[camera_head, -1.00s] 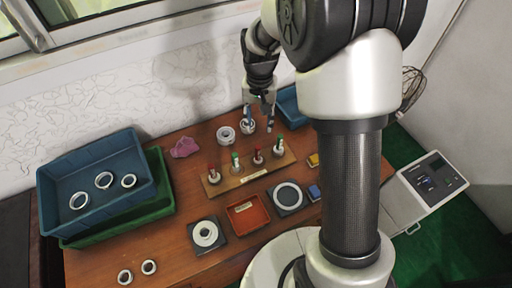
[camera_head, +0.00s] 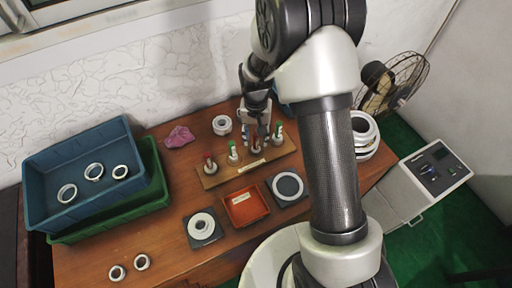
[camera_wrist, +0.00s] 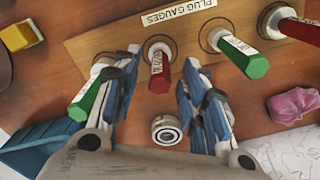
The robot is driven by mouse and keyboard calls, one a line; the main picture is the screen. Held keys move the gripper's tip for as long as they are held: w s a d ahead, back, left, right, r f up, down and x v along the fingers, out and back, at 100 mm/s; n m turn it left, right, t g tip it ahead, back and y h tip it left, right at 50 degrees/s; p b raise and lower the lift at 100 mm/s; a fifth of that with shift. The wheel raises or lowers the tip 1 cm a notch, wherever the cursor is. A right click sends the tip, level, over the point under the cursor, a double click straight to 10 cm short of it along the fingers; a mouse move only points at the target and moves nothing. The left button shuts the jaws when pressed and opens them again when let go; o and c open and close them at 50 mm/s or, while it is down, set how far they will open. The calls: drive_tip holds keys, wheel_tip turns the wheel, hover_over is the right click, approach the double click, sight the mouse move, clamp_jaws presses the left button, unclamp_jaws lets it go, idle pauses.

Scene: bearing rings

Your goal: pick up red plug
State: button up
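The plug gauge board (camera_head: 215,180) holds a row of upright plugs with red and green handles. One red plug (camera_wrist: 160,72) stands in the board between my gripper's two fingers in the wrist view; I see a gap on each side of it. In the head view this red plug (camera_head: 254,141) is just below my gripper (camera_head: 258,132), partly hidden by it. My gripper (camera_wrist: 162,60) is open and holds nothing. Another red plug (camera_head: 210,164) is at the board's left end. It also shows at the wrist view's right edge (camera_wrist: 302,31).
Green plugs (camera_wrist: 88,98) (camera_wrist: 243,58) flank the red plug closely. A metal ring (camera_wrist: 166,130) lies behind the board. A red tray (camera_head: 243,220) and ring plates (camera_head: 200,240) lie in front. Blue and green bins (camera_head: 40,165) (camera_head: 160,195) stand at left.

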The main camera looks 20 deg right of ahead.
drive_tip(key=shift+f, duration=0.85)
drive_tip(key=shift+r, duration=0.1)
clamp_jaws()
